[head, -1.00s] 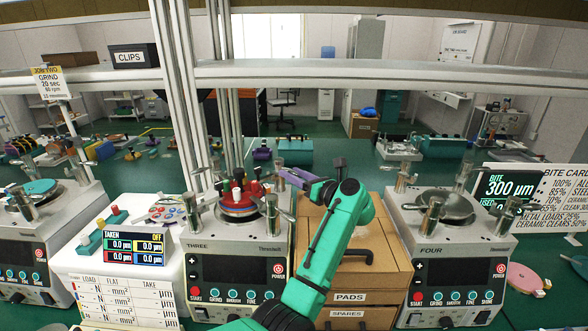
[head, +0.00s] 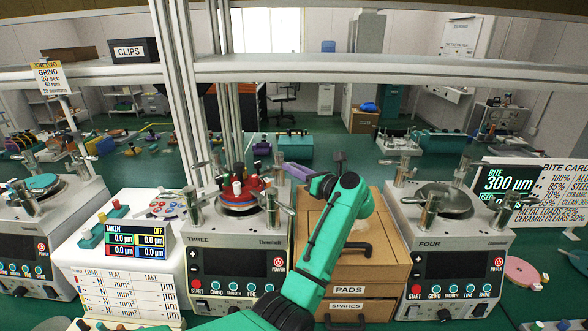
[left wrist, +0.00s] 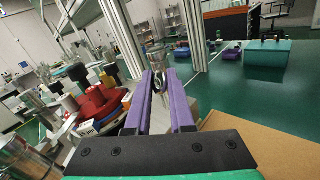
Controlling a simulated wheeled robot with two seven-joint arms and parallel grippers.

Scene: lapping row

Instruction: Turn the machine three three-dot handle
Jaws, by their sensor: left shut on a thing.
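Machine three (head: 235,264) stands left of centre in the head view, its red plate (head: 240,192) bearing several small weights. Metal posts with lever handles stand at its corners. My left gripper (head: 287,169) reaches over the drawer box to the machine's rear right corner. In the left wrist view its purple fingers (left wrist: 158,88) are shut on a metal handle (left wrist: 157,60) at that corner post. The red plate also shows there (left wrist: 97,103), left of the fingers. The dots on the handles are too small to read, and the fingers partly hide the held handle. My right gripper is not in view.
A cardboard drawer box (head: 350,272) stands right beside machine three, under my left arm. Machine four (head: 455,262) is beyond it. A white readout stand (head: 120,265) is at the left. Frame uprights (head: 187,90) rise close behind machine three.

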